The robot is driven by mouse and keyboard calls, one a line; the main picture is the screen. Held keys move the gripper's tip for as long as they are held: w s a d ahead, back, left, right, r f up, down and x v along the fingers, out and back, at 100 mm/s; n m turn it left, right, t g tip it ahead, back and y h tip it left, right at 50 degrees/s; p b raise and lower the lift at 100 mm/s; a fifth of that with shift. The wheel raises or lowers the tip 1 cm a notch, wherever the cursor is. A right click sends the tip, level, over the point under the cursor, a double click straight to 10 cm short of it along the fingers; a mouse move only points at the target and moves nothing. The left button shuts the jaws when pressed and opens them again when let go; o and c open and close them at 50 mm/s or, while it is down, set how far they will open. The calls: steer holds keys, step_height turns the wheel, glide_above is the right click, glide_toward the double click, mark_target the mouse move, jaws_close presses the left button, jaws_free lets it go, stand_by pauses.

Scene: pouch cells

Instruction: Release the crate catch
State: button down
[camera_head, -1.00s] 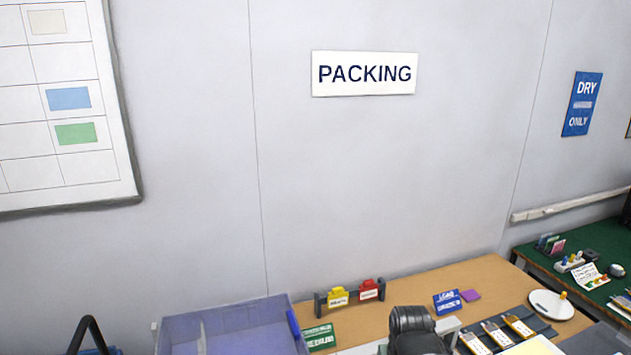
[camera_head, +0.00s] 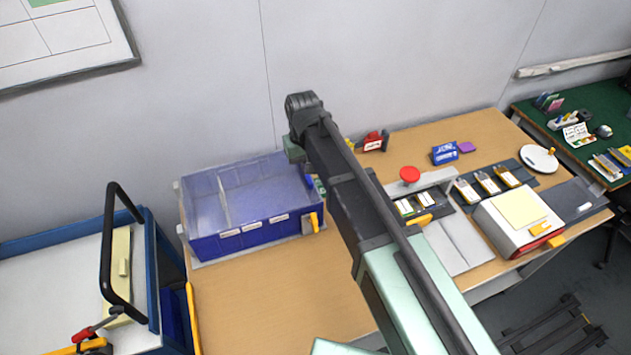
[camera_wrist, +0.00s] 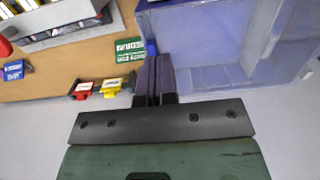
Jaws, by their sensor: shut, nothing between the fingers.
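The blue crate (camera_head: 205,248) stands at the left end of the wooden bench, with a see-through inner bin. A yellow catch-like piece (camera_head: 315,222) sits at its front right corner. In the wrist view, the crate wall (camera_wrist: 200,45) fills the upper right, and a small dark-blue tab (camera_wrist: 151,47) shows at its side. My gripper (camera_wrist: 153,62) is shut and empty, its fingertips close to that tab in the picture; I cannot tell if they touch. In the head view my arm hides the fingers and part of the crate's right side.
A green sign (camera_wrist: 130,48) and red and yellow tagged holders (camera_wrist: 97,87) are close to my fingers. A red button (camera_head: 410,174) and trays stand right of my arm. A blue cart (camera_head: 155,270) with a black handle is at left. The bench front (camera_head: 270,300) is clear.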

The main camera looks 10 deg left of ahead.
steer(key=b, duration=0.9)
glide_above(314, 214)
steer(key=w+a, duration=0.3)
steer(key=w, duration=0.1)
step_height(314, 214, down, 10)
steer(key=shift+d+r, duration=0.15)
steer(key=shift+s+d+f+b, duration=0.4)
steer(key=shift+s+f+b, duration=0.15)
steer(key=shift+s+f, duration=0.05)
steer(key=shift+s+d+f+b, duration=0.4)
steer(key=shift+s+f+b, duration=0.15)
steer(key=shift+s, duration=0.1)
steer(key=shift+s+d+f+t+y+b, duration=0.15)
steer(key=shift+s+d+f+t+b, duration=0.15)
steer(key=shift+s, duration=0.2)
steer(key=shift+s+d+f+t+y+b, duration=0.1)
steer(key=shift+s+d+f+y+b, duration=0.1)
steer(key=shift+s+d, duration=0.25)
steer(key=shift+a+r, duration=0.1)
steer(key=shift+w, duration=0.15)
